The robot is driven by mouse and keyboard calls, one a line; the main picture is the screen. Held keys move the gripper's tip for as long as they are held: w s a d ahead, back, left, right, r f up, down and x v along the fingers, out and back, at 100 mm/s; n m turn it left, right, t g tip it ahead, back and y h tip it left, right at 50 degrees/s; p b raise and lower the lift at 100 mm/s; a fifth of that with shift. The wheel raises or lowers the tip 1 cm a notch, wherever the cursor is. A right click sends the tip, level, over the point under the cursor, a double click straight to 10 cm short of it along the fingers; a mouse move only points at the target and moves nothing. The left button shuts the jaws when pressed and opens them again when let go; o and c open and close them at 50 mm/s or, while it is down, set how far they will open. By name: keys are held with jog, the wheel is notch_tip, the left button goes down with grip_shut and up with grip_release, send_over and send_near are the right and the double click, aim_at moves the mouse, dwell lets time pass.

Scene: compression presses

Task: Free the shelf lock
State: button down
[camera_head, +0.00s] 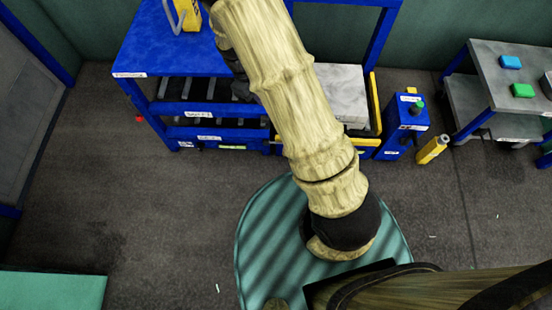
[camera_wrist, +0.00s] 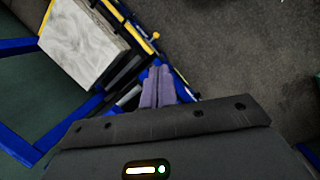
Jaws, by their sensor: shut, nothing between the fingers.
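The blue press bench (camera_head: 160,52) has dark lower shelves (camera_head: 190,115) with a white label on the front rail. A grey block (camera_head: 342,92) sits in a yellow-edged frame to the right of the shelves, partly behind my arm; it also shows in the wrist view (camera_wrist: 82,40). I cannot make out the shelf lock for certain. A small yellow knob (camera_wrist: 155,36) stands out at the frame's edge in the wrist view. My gripper (camera_wrist: 158,72) is shut and empty, its purple fingers together over blue rails. In the head view my arm hides most of the gripper.
A blue control box (camera_head: 400,135) with a green button stands right of the press, with a yellow bottle (camera_head: 432,149) beside it. A grey cart (camera_head: 492,75) with coloured blocks is at the far right. The floor (camera_head: 150,215) at front left is mostly clear.

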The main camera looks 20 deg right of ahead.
jog(key=w+a+f+n+h+b, duration=0.1)
jog(key=f+b, duration=0.5)
jog(key=f, duration=0.6)
jog(key=w+a+f+n+h+b, duration=0.1)
jog(key=a+f+n+h+b, duration=0.1)
jog(key=f+n+b, duration=0.2)
jog(key=w+a+f+n+h+b, duration=0.1)
jog(key=f+b, duration=0.8)
jog(key=f, duration=1.2)
jog(key=shift+w+a+n+h+b, duration=0.4)
jog(key=shift+n+h, duration=0.2)
jog(key=shift+n, duration=0.5)
jog(key=shift+r, duration=0.1)
jog(key=shift+d, duration=0.1)
jog(key=d+r+b+x, duration=0.1)
jog(key=b+x, duration=0.7)
jog(key=x, duration=0.5)
jog(key=shift+d+r, duration=0.2)
jog(key=shift+d, duration=0.2)
